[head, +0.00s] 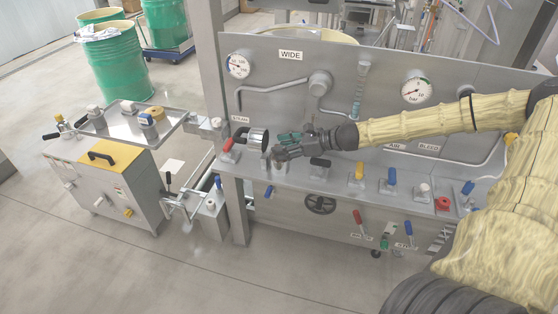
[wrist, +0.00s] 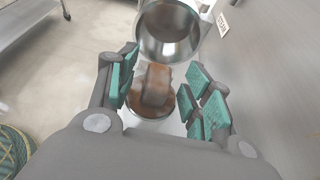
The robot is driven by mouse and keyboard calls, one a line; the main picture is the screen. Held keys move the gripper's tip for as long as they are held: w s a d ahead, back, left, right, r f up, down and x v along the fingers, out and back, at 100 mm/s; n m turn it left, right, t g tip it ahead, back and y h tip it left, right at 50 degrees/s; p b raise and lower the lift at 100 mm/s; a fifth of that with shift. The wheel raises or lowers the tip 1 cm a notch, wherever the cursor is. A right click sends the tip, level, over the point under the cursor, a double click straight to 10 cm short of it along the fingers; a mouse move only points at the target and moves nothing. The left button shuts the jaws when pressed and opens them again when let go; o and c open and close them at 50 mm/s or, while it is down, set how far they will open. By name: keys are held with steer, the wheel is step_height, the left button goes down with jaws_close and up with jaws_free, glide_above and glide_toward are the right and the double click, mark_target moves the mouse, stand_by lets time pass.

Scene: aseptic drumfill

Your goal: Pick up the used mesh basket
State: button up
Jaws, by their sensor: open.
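My gripper (head: 283,146) is open at the left end of the steel panel. Its teal-padded fingers also show in the wrist view (wrist: 164,70), one set on each side. Between them is a brown-stained round thing with a brown upright piece (wrist: 155,86), which looks like the used mesh basket; its mesh cannot be made out. The fingers appear apart from it. Just beyond it in the wrist view is an open shiny metal cup (wrist: 168,38) with brown inside. The cup also shows in the head view (head: 257,138), left of my gripper. My gripper hides the basket in the head view.
The panel (head: 290,75) with gauges and pipes rises close behind my gripper. A ledge with several coloured valve handles (head: 359,172) runs to the right. A steel tray (head: 170,125) on a cart stands left, with green drums (head: 118,65) behind. Floor between is partly open.

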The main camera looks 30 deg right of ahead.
steer(key=shift+w+a+f, duration=0.3)
steer(key=shift+w+a, duration=0.05)
steer(key=shift+w, duration=0.1)
jaws_close()
